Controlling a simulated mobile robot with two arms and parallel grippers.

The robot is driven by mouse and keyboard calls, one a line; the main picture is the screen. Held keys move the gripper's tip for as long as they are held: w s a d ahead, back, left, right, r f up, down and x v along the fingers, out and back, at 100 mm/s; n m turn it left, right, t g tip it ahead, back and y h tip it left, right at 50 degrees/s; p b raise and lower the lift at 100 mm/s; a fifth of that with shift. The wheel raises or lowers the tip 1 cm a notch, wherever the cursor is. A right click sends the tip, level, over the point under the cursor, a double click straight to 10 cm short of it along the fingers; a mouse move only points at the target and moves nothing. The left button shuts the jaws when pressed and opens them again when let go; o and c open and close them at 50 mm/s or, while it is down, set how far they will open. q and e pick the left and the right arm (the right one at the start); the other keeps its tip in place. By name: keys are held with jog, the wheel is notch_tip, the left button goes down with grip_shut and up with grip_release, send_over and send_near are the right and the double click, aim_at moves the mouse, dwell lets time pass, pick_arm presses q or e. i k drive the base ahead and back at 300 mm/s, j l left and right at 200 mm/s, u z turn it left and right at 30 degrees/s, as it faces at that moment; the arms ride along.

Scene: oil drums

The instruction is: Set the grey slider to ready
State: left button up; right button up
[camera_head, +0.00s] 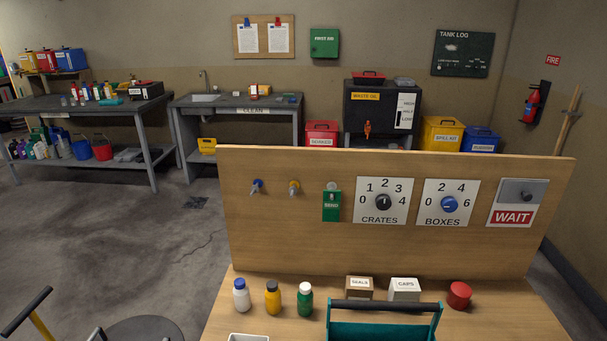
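The grey slider (517,192) is on a pale plate at the right end of the upright wooden board (400,250). A dark round knob (526,197) sits on it, a little right of its middle. A red label reading WAIT (512,217) shows directly below the slider. No word "ready" is visible on the plate. Neither of my grippers is in view.
The board also carries CRATES (383,221) and BOXES (444,221) dials, two hooks and a green tag (331,205). Below stand three bottles, SEALS (360,293) and CAPS (404,296) boxes, a red cap (459,295) and a teal tote with a dark handle (385,306).

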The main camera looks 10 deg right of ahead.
aim_at(522, 192)
jog(key=z, duration=1.6)
jog(key=l+u, duration=0.15)
jog(key=u, duration=0.3)
jog(key=i+l+u, duration=0.1)
jog(key=u, duration=0.3)
jog(key=l+u, duration=0.3)
jog(key=u, duration=0.15)
